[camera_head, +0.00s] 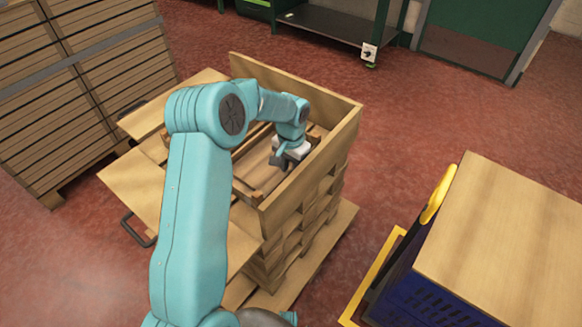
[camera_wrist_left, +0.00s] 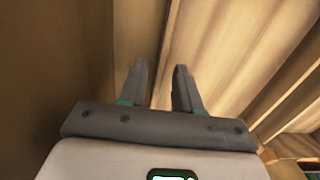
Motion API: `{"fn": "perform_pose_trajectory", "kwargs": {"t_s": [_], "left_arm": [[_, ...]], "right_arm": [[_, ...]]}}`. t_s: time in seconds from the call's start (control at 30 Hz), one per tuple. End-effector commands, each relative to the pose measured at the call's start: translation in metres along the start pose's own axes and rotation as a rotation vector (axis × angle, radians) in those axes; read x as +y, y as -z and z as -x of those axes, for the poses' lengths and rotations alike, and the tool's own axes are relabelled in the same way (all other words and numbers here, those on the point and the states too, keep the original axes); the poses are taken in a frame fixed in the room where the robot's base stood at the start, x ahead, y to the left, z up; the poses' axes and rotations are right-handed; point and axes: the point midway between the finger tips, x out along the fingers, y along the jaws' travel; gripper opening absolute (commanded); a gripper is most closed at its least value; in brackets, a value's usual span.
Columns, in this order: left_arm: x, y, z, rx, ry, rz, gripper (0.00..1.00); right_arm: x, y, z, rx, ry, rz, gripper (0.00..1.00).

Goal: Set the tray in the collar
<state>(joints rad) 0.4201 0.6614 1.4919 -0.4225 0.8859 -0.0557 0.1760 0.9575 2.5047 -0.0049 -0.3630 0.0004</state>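The wooden collar (camera_head: 312,172) stands on top of a stack of similar wooden frames on a pallet, its far and right walls raised. A wooden tray (camera_head: 248,192) with a darker brown rim lies inside it, partly hidden by my left arm. I cannot tell whether it sits level. My left gripper (camera_head: 279,161) reaches down inside the collar over the tray, close to the right wall. In the left wrist view its two fingers (camera_wrist_left: 158,72) are apart, with a pale wooden surface behind the gap and nothing clearly held. My right gripper is out of view.
A stack of slatted crates (camera_head: 70,85) stands at the left. A blue crate with a wooden top (camera_head: 510,235) and a yellow frame stands at the right. Red floor (camera_head: 420,130) is free between.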

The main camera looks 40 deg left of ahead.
Motion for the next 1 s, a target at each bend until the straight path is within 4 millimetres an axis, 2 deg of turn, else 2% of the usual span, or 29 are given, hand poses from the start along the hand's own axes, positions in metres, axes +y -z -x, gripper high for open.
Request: {"fn": "perform_pose_trajectory", "kwargs": {"t_s": [0.3,0.5,0.67,1.0], "left_arm": [[0.000,0.001,0.074,0.006,0.001,0.001,0.33],[0.000,0.001,0.106,0.003,0.001,-0.001,0.33],[0.000,0.000,0.115,0.001,0.001,-0.001,0.33],[0.000,0.000,0.115,0.001,0.000,0.000,0.33]], "right_arm": [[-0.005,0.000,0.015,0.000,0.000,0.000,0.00],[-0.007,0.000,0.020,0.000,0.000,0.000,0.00],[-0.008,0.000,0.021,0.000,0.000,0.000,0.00],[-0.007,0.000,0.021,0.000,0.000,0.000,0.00]]}}
